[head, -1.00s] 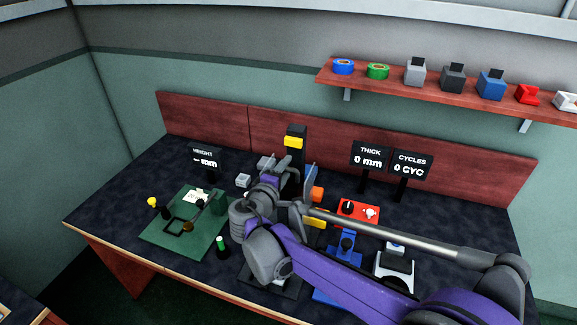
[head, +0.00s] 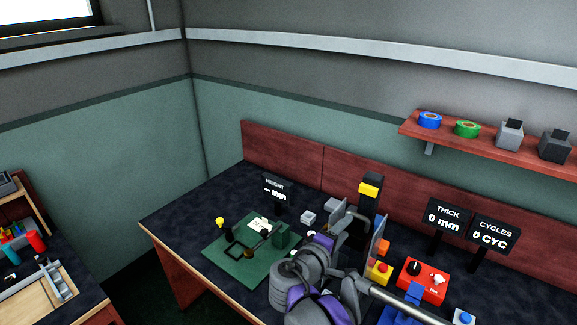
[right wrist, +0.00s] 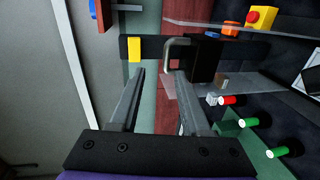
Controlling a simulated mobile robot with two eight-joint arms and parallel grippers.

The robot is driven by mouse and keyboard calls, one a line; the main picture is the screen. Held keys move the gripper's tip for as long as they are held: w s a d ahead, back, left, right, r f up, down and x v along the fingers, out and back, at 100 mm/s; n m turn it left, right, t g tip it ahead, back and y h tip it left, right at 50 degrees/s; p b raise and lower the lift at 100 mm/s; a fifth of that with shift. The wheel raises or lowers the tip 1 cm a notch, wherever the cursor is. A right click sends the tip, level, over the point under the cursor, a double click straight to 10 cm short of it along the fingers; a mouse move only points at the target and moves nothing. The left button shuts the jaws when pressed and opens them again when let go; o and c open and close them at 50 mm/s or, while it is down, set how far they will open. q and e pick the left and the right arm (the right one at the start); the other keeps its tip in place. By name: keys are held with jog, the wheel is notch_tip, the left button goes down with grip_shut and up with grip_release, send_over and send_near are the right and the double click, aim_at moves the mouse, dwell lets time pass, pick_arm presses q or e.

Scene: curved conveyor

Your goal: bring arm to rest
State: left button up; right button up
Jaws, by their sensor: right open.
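My right arm (head: 315,300) reaches in from the lower right in the head view, over the front of the dark workbench (head: 180,222). Its gripper is beside the black post with a yellow block (head: 369,190), partly hidden by my own wrist. In the right wrist view the two fingers of my right gripper (right wrist: 160,74) are apart, with nothing held between them. A bent grey handle (right wrist: 176,46) and a clear panel (right wrist: 240,85) show just beyond the fingertips. My left gripper is not in view.
A green board (head: 222,262) with small fixtures lies left of my arm. A red box with knobs (head: 422,282) and the THICK (head: 447,215) and CYCLES (head: 493,235) displays stand to the right. A shelf (head: 470,140) hangs above right. Another bench (head: 85,300) is at far left.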

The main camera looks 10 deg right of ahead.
jog(key=s+f+m+g+y, duration=0.4)
jog(key=s+f+y, duration=0.2)
jog(key=s+f, duration=0.6)
jog(key=s+a+f+m+y, duration=0.2)
jog(key=s+a+y, duration=0.1)
jog(key=s, duration=0.2)
jog(key=s+a+f+m+y, duration=0.1)
jog(key=s+a+f+y, duration=0.2)
jog(key=s+a, duration=0.1)
jog(key=shift+s+a+f+m+g, duration=0.3)
jog(key=shift+s+m+g, duration=0.1)
jog(key=shift+s, duration=0.4)
